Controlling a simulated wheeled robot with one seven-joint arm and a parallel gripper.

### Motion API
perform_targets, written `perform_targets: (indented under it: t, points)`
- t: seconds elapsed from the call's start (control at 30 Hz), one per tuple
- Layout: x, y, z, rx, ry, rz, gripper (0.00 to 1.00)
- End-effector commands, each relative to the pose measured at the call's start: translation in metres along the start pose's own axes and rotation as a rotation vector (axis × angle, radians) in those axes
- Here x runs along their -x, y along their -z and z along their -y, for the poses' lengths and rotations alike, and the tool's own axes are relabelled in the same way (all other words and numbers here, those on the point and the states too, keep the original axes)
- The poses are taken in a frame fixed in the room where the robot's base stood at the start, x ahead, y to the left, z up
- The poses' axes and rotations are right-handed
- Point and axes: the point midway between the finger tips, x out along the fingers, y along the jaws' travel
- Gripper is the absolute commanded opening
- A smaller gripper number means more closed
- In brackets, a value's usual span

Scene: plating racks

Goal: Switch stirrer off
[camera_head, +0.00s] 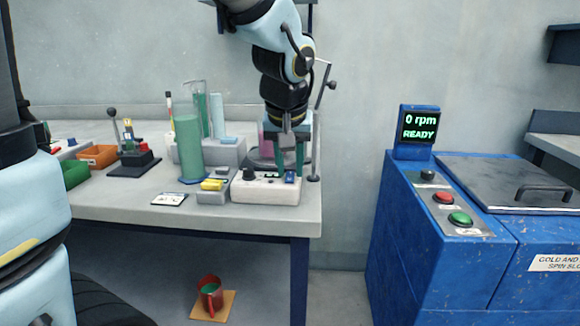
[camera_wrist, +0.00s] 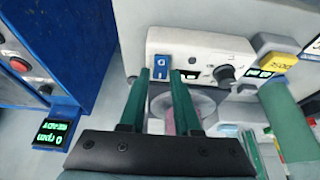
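The stirrer is a white box (camera_head: 265,192) at the front right of the bench, with a dark knob (camera_head: 249,173) and a blue rocker switch (camera_head: 290,177) at the right of its panel. In the wrist view the box (camera_wrist: 195,42) is turned around, and the switch (camera_wrist: 159,72) shows O and I marks. My gripper (camera_head: 290,174) points down over the switch end of the box. In the wrist view its green fingers (camera_wrist: 163,76) stand apart with a narrow empty gap, their tips near the switch. I cannot tell whether they touch it.
A pinkish vessel (camera_head: 266,133) stands behind my gripper. A metal stand rod (camera_head: 318,130) rises close on its right. A blue machine (camera_head: 400,230) stands right, across a gap.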

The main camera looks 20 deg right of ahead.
Motion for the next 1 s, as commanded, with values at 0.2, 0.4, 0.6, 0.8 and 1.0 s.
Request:
perform_targets:
  t: [0.2,0.4,0.6,0.8,1.0]
  points:
    - [0.0,0.0,0.0,0.0,0.0,0.001,0.53]
    - [0.0,0.0,0.0,0.0,0.0,0.001,0.53]
    - [0.02,0.001,0.0,-0.001,-0.001,-0.004,0.53]
    - [0.06,0.001,-0.001,0.0,-0.003,-0.005,0.53]
    - [0.092,0.001,0.0,0.0,-0.001,-0.002,0.53]
